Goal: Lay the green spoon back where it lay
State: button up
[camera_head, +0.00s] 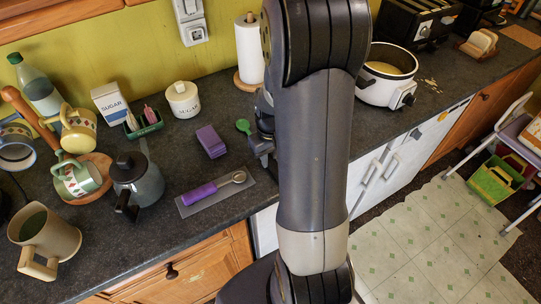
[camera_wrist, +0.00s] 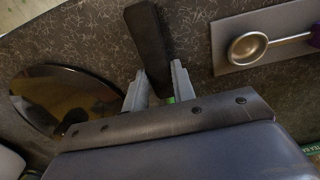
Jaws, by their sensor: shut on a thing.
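The spoon looks held over the dark counter; I cannot tell how high.
A purple-handled scoop (camera_head: 200,193) lies on a grey mat (camera_head: 262,188), left of my gripper. A purple block (camera_head: 211,141) lies behind it. A kettle (camera_head: 148,184) stands farther left. In the wrist view a dark shiny disc (camera_wrist: 65,98) lies left of the fingers.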

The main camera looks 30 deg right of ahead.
jog(key=o, duration=1.1)
jog(key=shift+c, duration=0.2)
jog(key=shift+r, duration=0.1)
notch_tip(320, 180, up, 11)
jog(key=shift+f+b, duration=0.2)
jog(key=shift+b, duration=0.25)
